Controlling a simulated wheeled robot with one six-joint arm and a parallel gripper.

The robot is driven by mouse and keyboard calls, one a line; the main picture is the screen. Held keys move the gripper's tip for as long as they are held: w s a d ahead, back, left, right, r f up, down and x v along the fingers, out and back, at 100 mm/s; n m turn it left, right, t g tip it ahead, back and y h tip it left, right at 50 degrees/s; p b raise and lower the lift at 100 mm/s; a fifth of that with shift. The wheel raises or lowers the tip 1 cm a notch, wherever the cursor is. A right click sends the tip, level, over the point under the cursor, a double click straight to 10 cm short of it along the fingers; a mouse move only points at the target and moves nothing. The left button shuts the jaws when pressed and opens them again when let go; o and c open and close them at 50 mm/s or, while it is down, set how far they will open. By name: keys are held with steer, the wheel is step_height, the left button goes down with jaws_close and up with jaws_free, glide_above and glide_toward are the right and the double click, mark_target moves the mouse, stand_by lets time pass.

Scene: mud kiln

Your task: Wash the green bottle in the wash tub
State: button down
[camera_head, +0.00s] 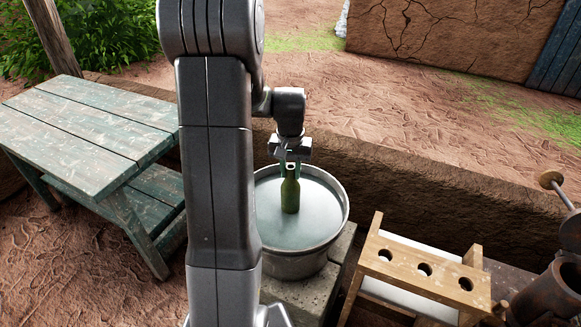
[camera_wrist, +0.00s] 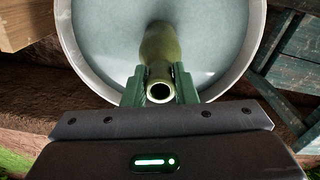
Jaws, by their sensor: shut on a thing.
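The green bottle (camera_head: 290,196) is upright in the round metal wash tub (camera_head: 340,226). Its lower end meets the water's surface; how deep it reaches is unclear. My gripper (camera_head: 291,166) is above the tub, shut on the bottle's neck. In the wrist view, the green fingers of my gripper (camera_wrist: 160,88) stand on both sides of the neck of the bottle (camera_wrist: 159,50), with its open mouth facing the camera. The tub (camera_wrist: 75,60) is filled with pale water and surrounds the bottle.
A wooden rack with round holes (camera_head: 425,285) stands right of the tub. A worn green table (camera_head: 95,120) is at the left. The tub rests on a stone block (camera_head: 312,290). A low earth wall (camera_head: 420,160) runs behind. A metal device (camera_head: 555,290) stands far right.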

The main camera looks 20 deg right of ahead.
step_height(320, 180, down, 10)
steer(key=b, duration=0.6)
steer(key=shift+r, duration=0.15)
steer(key=shift+s+d+p, duration=0.35)
steer(key=shift+s+d, duration=0.65)
steer(key=shift+s, duration=0.15)
stand_by(2.9)
steer(key=shift+r, duration=0.1)
step_height(320, 180, up, 17)
steer(key=p, duration=1.3)
glide_above(290, 193)
steer(key=d, duration=0.3)
steer(key=shift+r, duration=0.2)
